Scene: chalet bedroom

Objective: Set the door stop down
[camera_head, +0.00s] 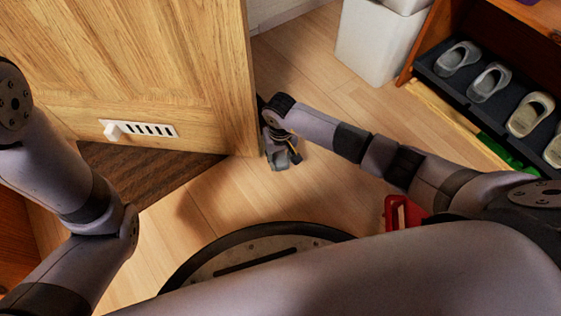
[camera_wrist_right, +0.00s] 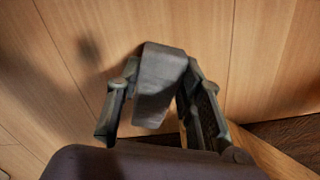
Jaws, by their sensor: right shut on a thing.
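The door stop is a grey wedge (camera_wrist_right: 160,84). In the right wrist view it sits between the two fingers of my right gripper (camera_wrist_right: 160,72), which is shut on it. In the head view the right gripper (camera_head: 279,150) points down beside the free edge of the wooden door (camera_head: 160,60). The grey door stop (camera_head: 279,163) shows small at its tip, low over the floor or on it; I cannot tell whether it touches. My left arm comes in from the left, but its gripper is out of view.
A dark brown mat (camera_head: 140,178) lies under the door. A white bin (camera_head: 380,40) stands at the back. A shoe rack (camera_head: 440,75) with several pale shoes is at the right. A red object (camera_head: 402,212) lies near my right arm. Pale wooden floor (camera_head: 330,180) is clear around the gripper.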

